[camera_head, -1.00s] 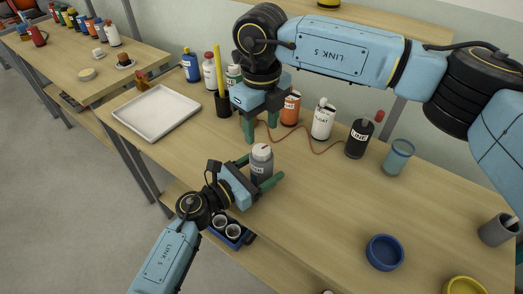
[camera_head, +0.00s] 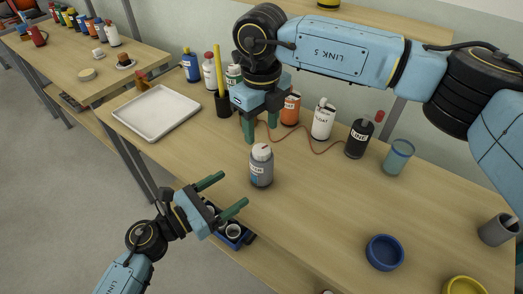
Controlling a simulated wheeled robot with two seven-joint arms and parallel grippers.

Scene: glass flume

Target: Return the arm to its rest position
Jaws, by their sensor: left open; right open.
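My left gripper (camera_head: 222,190) is open and empty, low in the head view, near the front edge of the table. A grey bottle with a white cap (camera_head: 261,167) stands upright on the table, up and right of its fingers and apart from them. My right gripper (camera_head: 261,126) is open, its fingers pointing down over the back of the table, with nothing seen between them. My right arm reaches in from the right and hides part of the back row of bottles.
A white tray (camera_head: 157,111) lies at the left of the table. Orange, white and black bottles (camera_head: 358,138) and a blue glass (camera_head: 398,157) stand along the back. A blue bowl (camera_head: 385,253) sits at the front right.

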